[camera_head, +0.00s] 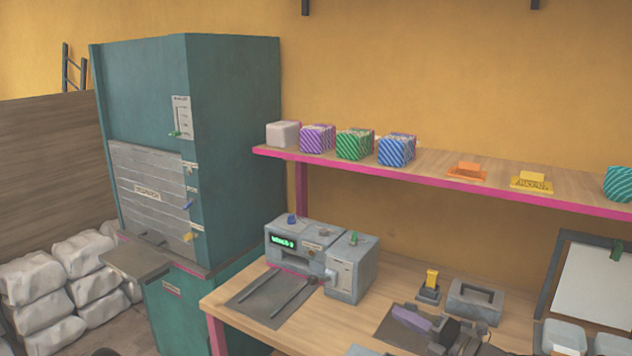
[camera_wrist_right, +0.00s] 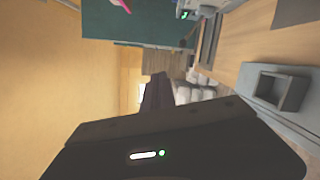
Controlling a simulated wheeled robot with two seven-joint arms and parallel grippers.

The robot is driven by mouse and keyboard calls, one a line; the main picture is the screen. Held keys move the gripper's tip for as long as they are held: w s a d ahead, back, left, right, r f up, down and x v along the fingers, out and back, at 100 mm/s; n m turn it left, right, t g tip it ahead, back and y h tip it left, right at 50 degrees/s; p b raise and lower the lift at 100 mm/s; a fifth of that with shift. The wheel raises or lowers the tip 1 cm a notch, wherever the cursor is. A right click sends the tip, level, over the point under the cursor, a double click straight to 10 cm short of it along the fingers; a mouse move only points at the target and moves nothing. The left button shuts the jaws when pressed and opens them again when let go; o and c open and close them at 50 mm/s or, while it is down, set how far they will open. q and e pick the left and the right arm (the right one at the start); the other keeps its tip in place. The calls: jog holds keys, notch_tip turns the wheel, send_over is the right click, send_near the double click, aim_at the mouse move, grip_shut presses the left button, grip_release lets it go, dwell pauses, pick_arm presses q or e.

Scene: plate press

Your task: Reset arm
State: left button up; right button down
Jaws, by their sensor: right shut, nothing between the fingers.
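My right gripper (camera_head: 452,330) shows as a dark shape over the workbench at the lower right of the head view. In the right wrist view its dark fingers (camera_wrist_right: 157,93) are together, with nothing seen between them. A purple item (camera_head: 412,318) shows right beside the gripper in the head view, over a dark grey mat; I cannot tell whether they touch. My left gripper is not in view.
A grey press machine (camera_head: 345,275) with a green display stands on the wooden workbench (camera_head: 395,290). A shelf (camera_head: 430,165) with patterned cubes runs above. A teal cabinet (camera_head: 235,150) stands left.

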jog(key=s+a+f+n+g+h, duration=0.1)
jog(key=s+a+f+n+g, duration=0.35)
jog(key=f, duration=0.45)
jog(key=s+a+f+n+g+h, duration=0.2)
jog(key=s+a+f+n, duration=0.25)
jog(key=s+f, duration=0.4)
jog(key=s+a+f+n+g+h, duration=0.1)
jog(key=s+a+f+n+g, duration=0.4)
jog(key=f, duration=0.4)
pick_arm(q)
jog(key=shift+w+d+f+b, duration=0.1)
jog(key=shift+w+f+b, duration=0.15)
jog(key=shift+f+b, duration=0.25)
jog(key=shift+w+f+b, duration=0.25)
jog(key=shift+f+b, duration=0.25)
pick_arm(e)
jog(key=s+f+n+h, duration=0.2)
jog(key=s+f+n, duration=0.1)
jog(key=s+n, duration=0.4)
jog(key=s+d+f+n+h, duration=0.1)
jog(key=s+f+n, duration=0.3)
jog(key=s+n, duration=0.3)
jog(key=s+f+n+h, duration=0.2)
jog(key=s+f+n, duration=0.2)
jog(key=s+n, duration=0.3)
jog(key=n, duration=0.4)
jog(key=shift+s+d+f+g+h, duration=0.25)
jog(key=shift+s+d+g+h, duration=0.05)
jog(key=shift+s+g, duration=0.1)
